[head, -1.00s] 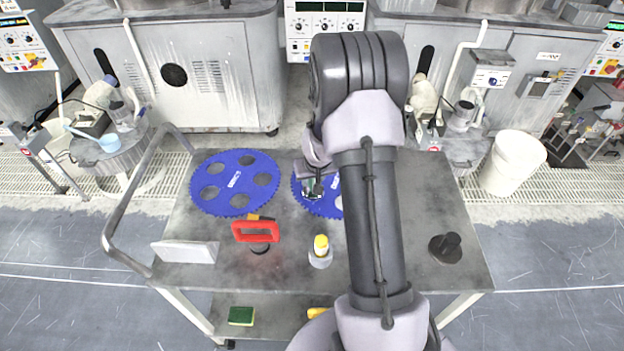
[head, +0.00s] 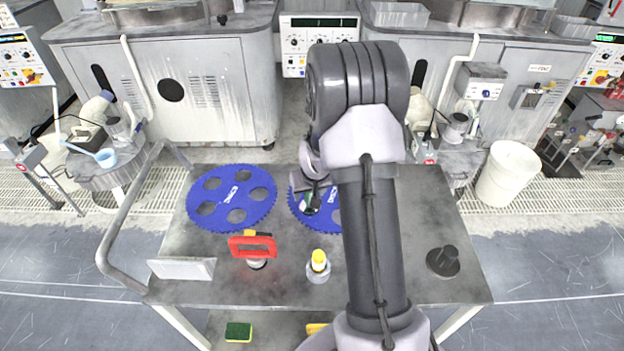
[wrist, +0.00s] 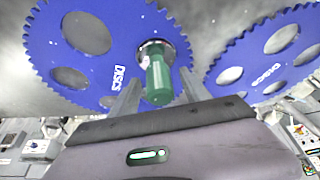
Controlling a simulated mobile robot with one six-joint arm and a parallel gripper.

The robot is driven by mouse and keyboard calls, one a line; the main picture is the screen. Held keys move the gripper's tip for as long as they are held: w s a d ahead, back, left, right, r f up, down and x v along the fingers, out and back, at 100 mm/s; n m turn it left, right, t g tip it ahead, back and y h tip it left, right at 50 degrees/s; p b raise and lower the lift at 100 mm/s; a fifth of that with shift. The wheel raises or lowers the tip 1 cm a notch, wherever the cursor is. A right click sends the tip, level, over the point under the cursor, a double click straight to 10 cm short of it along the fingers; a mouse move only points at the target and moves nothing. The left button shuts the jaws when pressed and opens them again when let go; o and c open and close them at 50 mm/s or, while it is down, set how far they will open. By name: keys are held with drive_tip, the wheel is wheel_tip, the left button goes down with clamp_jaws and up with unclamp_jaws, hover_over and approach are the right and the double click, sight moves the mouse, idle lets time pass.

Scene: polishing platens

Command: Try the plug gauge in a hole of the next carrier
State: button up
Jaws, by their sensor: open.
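Two blue toothed carriers lie flat on the grey cart top. The left carrier (head: 222,189) is in full view; the right carrier (head: 327,219) is partly hidden by my arm. The plug gauge (wrist: 159,82), with a green handle and metal collar, stands at the right carrier, which fills the left of the wrist view (wrist: 45,42). Its lower end is hidden, so I cannot tell how deep it sits in a hole. My gripper (wrist: 158,77) is open, with one finger on each side of the green handle. In the head view my gripper (head: 312,194) is over this carrier.
A metal rail (head: 125,222) bounds the left side. Polishing machines stand behind.

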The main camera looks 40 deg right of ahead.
drive_tip(key=p+v, duration=0.4)
drive_tip(key=v, duration=1.1)
drive_tip(key=s+a+r+t+y+b, duration=0.1)
drive_tip(key=s+a+r+b, duration=0.25)
drive_tip(key=a+r, duration=0.75)
drive_tip(key=s+a+r+y+b, duration=0.1)
drive_tip(key=s+a+y, duration=0.1)
drive_tip(key=s+a, duration=1.3)
drive_tip(key=shift+s+r+t+y+b, duration=0.2)
drive_tip(key=shift+s+t+y+b, duration=0.1)
drive_tip(key=shift+t+b, duration=0.1)
drive_tip(key=shift+d, duration=0.1)
drive_tip(key=shift+d, duration=0.1)
